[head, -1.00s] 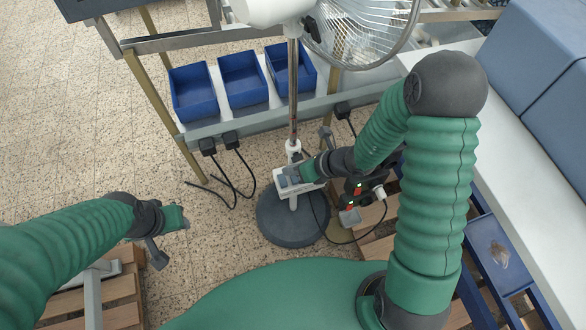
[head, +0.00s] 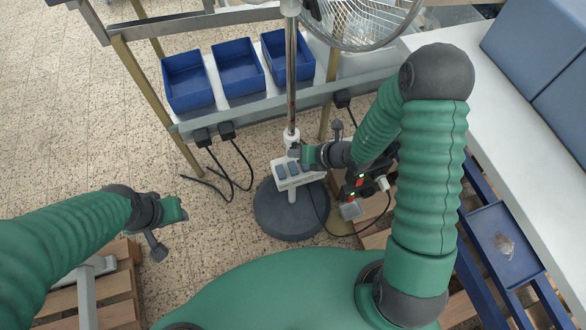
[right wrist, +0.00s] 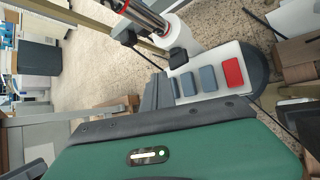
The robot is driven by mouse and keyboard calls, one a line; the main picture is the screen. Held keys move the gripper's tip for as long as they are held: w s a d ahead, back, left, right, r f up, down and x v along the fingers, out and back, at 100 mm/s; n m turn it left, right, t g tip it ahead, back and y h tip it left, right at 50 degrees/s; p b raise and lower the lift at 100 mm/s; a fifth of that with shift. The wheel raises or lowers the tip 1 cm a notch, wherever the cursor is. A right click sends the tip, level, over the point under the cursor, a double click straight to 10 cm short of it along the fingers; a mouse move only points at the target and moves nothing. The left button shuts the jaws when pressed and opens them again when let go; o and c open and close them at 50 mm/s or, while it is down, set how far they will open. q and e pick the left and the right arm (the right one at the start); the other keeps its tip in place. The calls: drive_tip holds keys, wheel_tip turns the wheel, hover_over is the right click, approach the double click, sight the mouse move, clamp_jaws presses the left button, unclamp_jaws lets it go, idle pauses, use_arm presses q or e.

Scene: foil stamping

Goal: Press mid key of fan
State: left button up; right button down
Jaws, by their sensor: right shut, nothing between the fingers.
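The fan stands on a round dark base (head: 290,215) with a metal pole (head: 291,85) and a white control box (head: 300,180) low on the pole. The box has a row of grey-blue keys (head: 288,168). In the right wrist view the box shows grey-blue keys (right wrist: 208,78) and a red key (right wrist: 233,72) at its right end. My right gripper (head: 298,155) is shut and empty at the box's upper edge. In the right wrist view its dark fingertips (right wrist: 158,92) are beside the leftmost visible key; contact cannot be told. My left gripper (head: 182,208) hangs away at the left, its jaws unclear.
Blue bins (head: 238,68) sit on a rack behind the fan, with black plugs and cables (head: 228,132) hanging below. A white table (head: 500,150) and a blue tray (head: 503,243) are at the right. Floor between my left gripper and the fan is clear.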

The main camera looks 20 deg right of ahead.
sight(295, 169)
use_arm(q)
drive_tip(key=b+x, duration=0.2)
drive_tip(key=s+b+x, duration=0.1)
drive_tip(key=b+x, duration=0.1)
drive_tip(key=x, duration=0.1)
drive_tip(key=shift+f, duration=0.1)
use_arm(e)
wheel_tip(295, 169, down, 6)
drive_tip(key=shift+r, duration=0.1)
idle(1.4)
use_arm(q)
drive_tip(key=shift+f+b, duration=0.3)
drive_tip(key=shift+b, duration=0.05)
use_arm(e)
drive_tip(key=shift+f, duration=0.35)
use_arm(q)
drive_tip(key=shift+f+b, duration=0.4)
use_arm(e)
drive_tip(key=shift+f, duration=0.5)
drive_tip(key=shift+r, duration=0.1)
use_arm(q)
drive_tip(key=shift+r+p, duration=0.75)
use_arm(e)
drive_tip(key=shift+r, duration=0.85)
